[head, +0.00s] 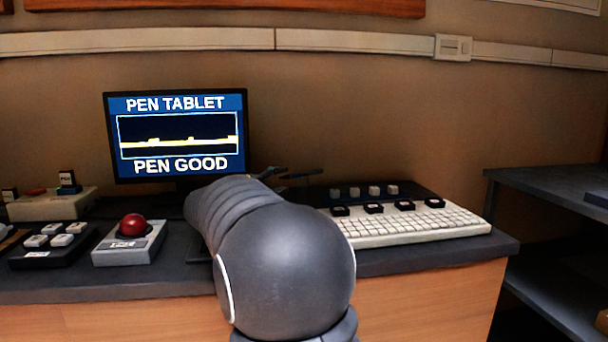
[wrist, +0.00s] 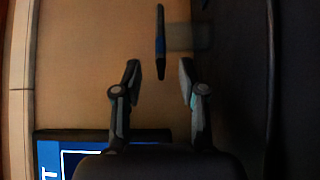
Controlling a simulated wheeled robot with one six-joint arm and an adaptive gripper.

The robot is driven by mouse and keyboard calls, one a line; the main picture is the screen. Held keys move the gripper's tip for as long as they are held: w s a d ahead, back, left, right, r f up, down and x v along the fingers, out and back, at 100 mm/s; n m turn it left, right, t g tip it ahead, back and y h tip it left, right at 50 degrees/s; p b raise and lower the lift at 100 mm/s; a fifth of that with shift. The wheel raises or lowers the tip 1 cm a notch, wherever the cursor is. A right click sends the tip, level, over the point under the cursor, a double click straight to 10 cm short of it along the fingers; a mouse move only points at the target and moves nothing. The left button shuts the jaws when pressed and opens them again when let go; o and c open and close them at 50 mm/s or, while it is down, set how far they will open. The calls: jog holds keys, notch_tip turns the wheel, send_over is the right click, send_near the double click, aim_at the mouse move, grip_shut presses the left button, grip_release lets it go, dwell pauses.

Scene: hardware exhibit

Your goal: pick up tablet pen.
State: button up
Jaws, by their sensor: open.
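The tablet pen (wrist: 160,42) shows in the wrist view as a slim dark stick with a blue band. It lies lengthwise up the picture, just beyond the gap between my fingertips. My gripper (wrist: 159,75) is open, with one finger on each side of the pen's line and its lower end near the gap. No finger visibly touches it. In the head view my gripper (head: 284,175) shows small and dark beyond my arm, right of the monitor. I cannot pick out the pen there for certain. My arm hides part of the desk.
The monitor (head: 180,173) reads "PEN TABLET" and "PEN GOOD". A red-ball trackball (head: 128,252) and a keypad (head: 55,243) stand left of my arm. A blurred grey block (wrist: 190,37) adjoins the pen in the wrist view.

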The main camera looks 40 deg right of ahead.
aim_at(290, 177)
jog(key=x, duration=0.3)
jog(key=shift+w+d, duration=0.15)
jog(key=shift+d, duration=0.25)
jog(key=shift+c, duration=0.2)
grip_shut()
